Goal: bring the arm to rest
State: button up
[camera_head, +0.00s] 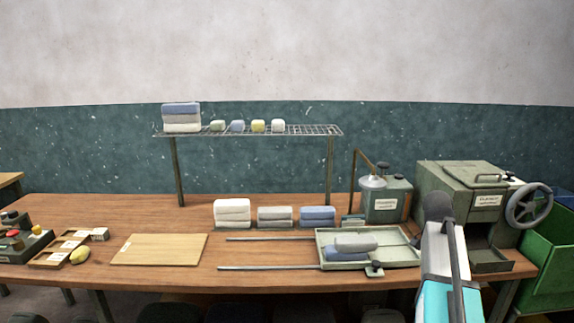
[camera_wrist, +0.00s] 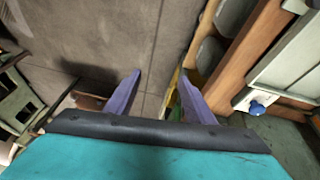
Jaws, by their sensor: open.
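My gripper (camera_wrist: 160,80) shows in the wrist view with its two purple fingers spread apart and nothing between them. Behind the fingers is the grey tiled floor (camera_wrist: 105,35), with a wooden edge to the right. In the head view my arm rises at the right front of the workbench (camera_head: 165,290), in front of the green-grey machine with a handwheel (camera_head: 460,190). The gripper's fingers cannot be made out there.
A tray (camera_head: 400,258) holding grey and blue cloths lies beside the arm, with rails to its left. A wire shelf (camera_head: 315,130) stands at the back. A green bin (camera_head: 545,265) is at far right. The board (camera_head: 160,249) at left is bare.

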jog(key=s+a+f+n+g+y, duration=0.1)
jog(key=s+a+f+n, duration=0.1)
jog(key=a+f, duration=0.7)
jog(key=s+a+f+n+g, duration=0.1)
jog(key=s+a+f+n, duration=0.3)
jog(key=f, duration=0.8)
jog(key=s+a+f+m+g+y, duration=0.1)
jog(key=a+f+g, duration=0.1)
jog(key=a+f, duration=0.75)
jog(key=s+a+f+n+y, duration=0.1)
jog(key=s+a+f+n, duration=0.5)
jog(key=s+f, duration=0.4)
jog(key=s+a+f+n+y, duration=0.1)
jog(key=s+a+f+n, duration=0.6)
jog(key=s+f, duration=0.4)
jog(key=shift+s+f+g, duration=0.15)
jog(key=shift+s+g, duration=0.25)
jog(key=shift+s, duration=0.55)
